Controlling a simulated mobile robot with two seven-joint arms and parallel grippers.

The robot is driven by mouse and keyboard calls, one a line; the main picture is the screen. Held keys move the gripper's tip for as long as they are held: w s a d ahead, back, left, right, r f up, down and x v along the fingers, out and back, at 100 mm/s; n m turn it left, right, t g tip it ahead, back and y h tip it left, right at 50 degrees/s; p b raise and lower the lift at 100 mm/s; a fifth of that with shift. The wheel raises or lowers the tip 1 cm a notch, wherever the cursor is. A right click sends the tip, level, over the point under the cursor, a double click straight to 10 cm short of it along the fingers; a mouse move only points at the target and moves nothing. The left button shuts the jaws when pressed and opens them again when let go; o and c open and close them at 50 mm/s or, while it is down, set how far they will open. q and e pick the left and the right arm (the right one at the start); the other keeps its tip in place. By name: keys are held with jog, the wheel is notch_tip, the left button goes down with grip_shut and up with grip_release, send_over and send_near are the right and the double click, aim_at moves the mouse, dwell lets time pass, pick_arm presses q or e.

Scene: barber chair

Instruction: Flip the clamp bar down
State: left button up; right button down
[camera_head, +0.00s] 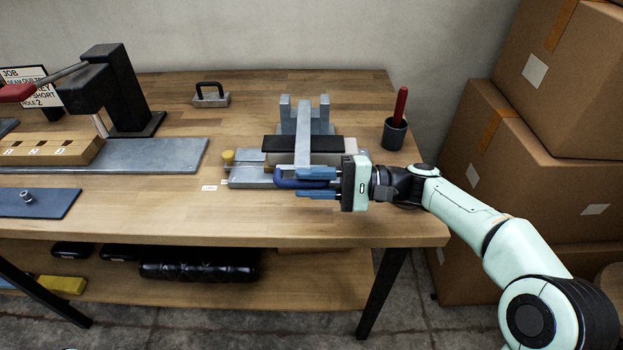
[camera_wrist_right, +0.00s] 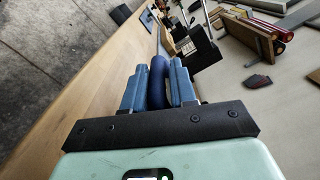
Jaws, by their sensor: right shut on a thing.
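The clamp bar (camera_head: 303,140) is a grey bar. It runs from an upright grey bracket (camera_head: 322,115) toward the front of the table, lying low across a black strip (camera_head: 275,143) on a pale block (camera_head: 335,158). A dark blue handle (camera_head: 287,183) is at its front end. My right gripper (camera_head: 318,182) comes in from the right, its light blue fingers shut on this handle. In the right wrist view the handle (camera_wrist_right: 157,75) sits between the fingers (camera_wrist_right: 156,88). The gripper hides part of the handle and fixture front. My left gripper is not in view.
A yellow knob (camera_head: 228,156) stands at the left of the fixture's grey base (camera_head: 248,180). A dark cup (camera_head: 394,134) with a red-handled tool is at the right. A black press (camera_head: 115,90) stands left. Cardboard boxes (camera_head: 550,160) are beside the table.

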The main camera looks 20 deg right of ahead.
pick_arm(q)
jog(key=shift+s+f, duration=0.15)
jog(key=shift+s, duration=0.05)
pick_arm(e)
jog(key=shift+d+f, duration=0.1)
jog(key=shift+f, duration=0.65)
jog(key=c, duration=1.1)
grip_release()
jog(key=shift+o, duration=0.2)
jog(key=shift+w+r, duration=0.1)
jog(key=shift+r, duration=0.05)
jog(key=shift+d, duration=0.15)
jog(key=shift+d, duration=0.35)
jog(key=p+v, duration=0.1)
jog(key=v, duration=0.4)
jog(key=shift+d+r, duration=0.1)
jog(key=v, duration=0.2)
jog(key=p+v, duration=0.1)
jog(key=v, duration=0.4)
jog(key=shift+s+r, duration=0.1)
jog(key=shift+s, duration=0.25)
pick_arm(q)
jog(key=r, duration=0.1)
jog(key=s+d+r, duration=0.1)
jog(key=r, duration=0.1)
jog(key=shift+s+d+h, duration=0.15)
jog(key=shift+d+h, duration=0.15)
